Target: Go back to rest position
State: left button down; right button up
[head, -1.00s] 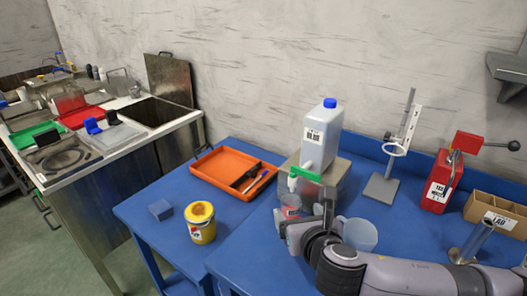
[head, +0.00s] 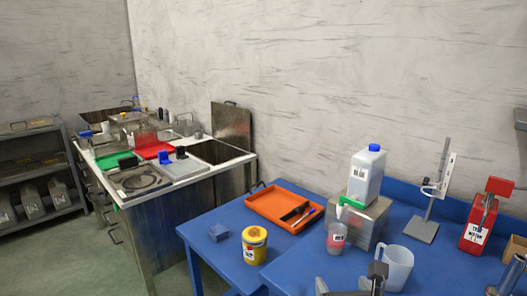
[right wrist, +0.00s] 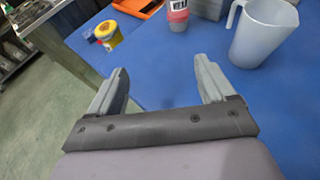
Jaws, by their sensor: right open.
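My right gripper (head: 350,284) is at the bottom of the head view, in front of the blue table's (head: 222,255) near side. In the right wrist view (right wrist: 160,90) its two fingers stand wide apart with nothing between them. A clear jug (head: 397,268) stands beside it on the table, and shows in the right wrist view (right wrist: 262,38) beyond the fingers. A small cup with a red label (head: 337,237) stands under the green tap of a white bottle (head: 367,175), which rests on a metal block. My left gripper is not in view.
A yellow tin (head: 254,247), a blue block (head: 219,233) and an orange tray (head: 283,207) are on the table's left part. A ring stand (head: 428,215) and a red box (head: 477,236) stand at the right. A steel counter (head: 170,215) is beyond.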

jog(key=s+a+f+m+g+y, duration=0.1)
jog(key=s+f+m+g, duration=0.45)
jog(key=s+m, duration=0.85)
jog(key=s+d+f+m+g, duration=0.2)
jog(key=s+d+f+m, duration=0.3)
jog(key=m, duration=0.5)
jog(key=s+d+f+m+g, duration=0.3)
jog(key=s+d+m, duration=0.1)
jog(key=s+m, duration=0.5)
jog(key=w+a+f+t+y, duration=0.1)
jog(key=w+a+f+t, duration=0.2)
jog(key=w+f+t, duration=0.4)
jog(key=shift+w+f, duration=0.65)
jog(key=shift+f, duration=0.15)
